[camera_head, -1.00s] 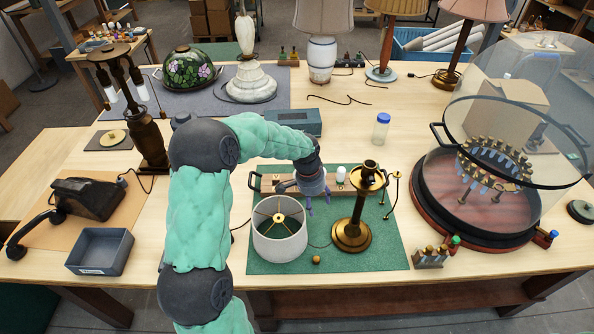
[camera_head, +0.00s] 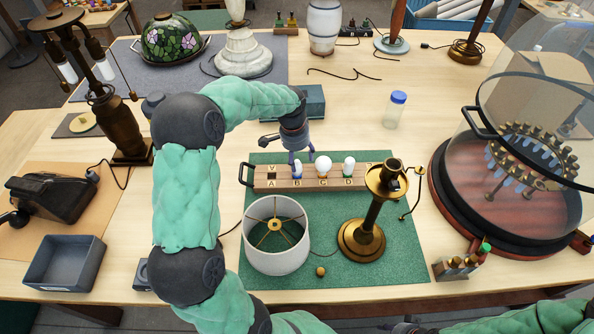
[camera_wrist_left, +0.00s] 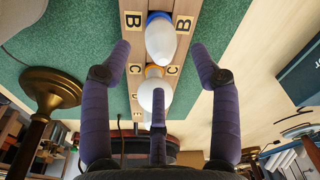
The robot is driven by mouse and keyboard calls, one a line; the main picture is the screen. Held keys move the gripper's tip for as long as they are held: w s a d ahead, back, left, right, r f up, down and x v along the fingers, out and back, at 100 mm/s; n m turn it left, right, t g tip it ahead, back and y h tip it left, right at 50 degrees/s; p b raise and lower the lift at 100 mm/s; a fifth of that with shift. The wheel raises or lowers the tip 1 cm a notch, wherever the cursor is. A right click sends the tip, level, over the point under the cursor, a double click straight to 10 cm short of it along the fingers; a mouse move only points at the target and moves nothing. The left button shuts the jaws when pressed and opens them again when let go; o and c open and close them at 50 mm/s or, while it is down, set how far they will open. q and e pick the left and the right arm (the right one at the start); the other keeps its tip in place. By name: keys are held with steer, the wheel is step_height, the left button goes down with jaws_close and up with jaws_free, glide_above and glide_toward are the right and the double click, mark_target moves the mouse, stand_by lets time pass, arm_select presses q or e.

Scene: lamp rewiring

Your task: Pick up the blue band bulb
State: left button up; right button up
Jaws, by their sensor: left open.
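The blue band bulb (camera_head: 297,172) stands upright in slot B of a wooden bulb rack (camera_head: 262,183). It is white with a blue band at its base and also shows in the left wrist view (camera_wrist_left: 160,40). My left gripper (camera_head: 298,156) is above and just behind the rack at slot B. In the left wrist view its purple fingers (camera_wrist_left: 162,70) are spread wide and empty, with the bulb ahead between them. A bulb with a yellow-orange band (camera_wrist_left: 152,92) stands in slot C. My right arm shows at the bottom right, but its gripper is not visible.
A green band bulb (camera_head: 348,168) stands in slot D. The lampshade (camera_head: 275,248) and brass lamp stand (camera_head: 362,240) are in front of the rack on the green mat (camera_head: 395,268). A glass dome (camera_head: 535,120) stands at the right, and a blue-capped jar (camera_head: 395,110) behind.

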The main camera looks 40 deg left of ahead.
mark_target(297, 168)
arm_select(q)
steer(key=shift+w+f, duration=0.1)
steer(key=shift+f, duration=0.35)
steer(key=f, duration=0.1)
steer(key=f+b, duration=0.1)
steer(key=f, duration=0.2)
steer(key=shift+a+f+b, duration=0.3)
steer(key=shift+b, duration=0.05)
steer(key=shift+f, duration=0.3)
steer(key=c, duration=1.1)
